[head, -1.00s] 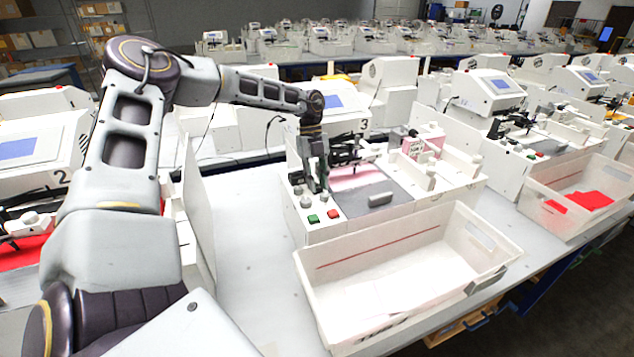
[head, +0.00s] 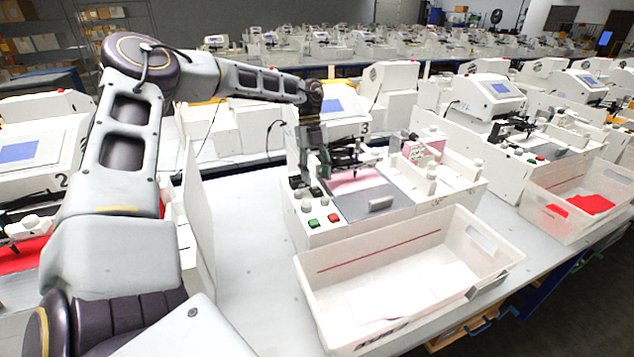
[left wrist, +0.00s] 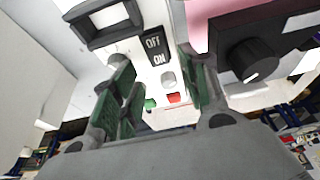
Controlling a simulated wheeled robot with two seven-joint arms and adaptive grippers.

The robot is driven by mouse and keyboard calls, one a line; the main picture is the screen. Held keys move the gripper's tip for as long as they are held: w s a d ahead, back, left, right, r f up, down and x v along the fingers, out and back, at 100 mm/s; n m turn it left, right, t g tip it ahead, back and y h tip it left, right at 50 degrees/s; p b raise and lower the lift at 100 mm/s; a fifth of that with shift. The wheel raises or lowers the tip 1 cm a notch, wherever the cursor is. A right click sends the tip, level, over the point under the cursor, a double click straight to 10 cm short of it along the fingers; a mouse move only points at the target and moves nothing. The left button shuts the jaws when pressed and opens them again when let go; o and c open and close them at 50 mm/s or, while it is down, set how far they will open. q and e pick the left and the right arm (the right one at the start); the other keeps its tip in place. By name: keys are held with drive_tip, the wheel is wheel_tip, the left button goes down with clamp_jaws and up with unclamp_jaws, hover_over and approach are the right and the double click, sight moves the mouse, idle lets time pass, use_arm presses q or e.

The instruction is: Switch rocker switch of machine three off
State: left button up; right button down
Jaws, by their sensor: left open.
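Machine three (head: 350,113), white with a "3" on its side, stands in the middle of the head view. Its black rocker switch (left wrist: 155,47), marked OFF and ON, shows in the left wrist view between and beyond my fingers. I cannot tell which side is pressed. My left gripper (head: 318,170) hangs over the left part of the machine's front panel. In the left wrist view its two green fingers (left wrist: 160,92) are apart with nothing between them. My right gripper is not in view.
Green (head: 313,222) and red (head: 333,217) buttons sit at the panel's front. A black knob (left wrist: 252,60) is right of the switch in the left wrist view. A white bin (head: 320,290) with paper stands before the machine. Bare table (head: 245,230) lies to the left.

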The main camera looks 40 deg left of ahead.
use_arm(q)
drive_tip(key=v, duration=0.8)
idle(0.6)
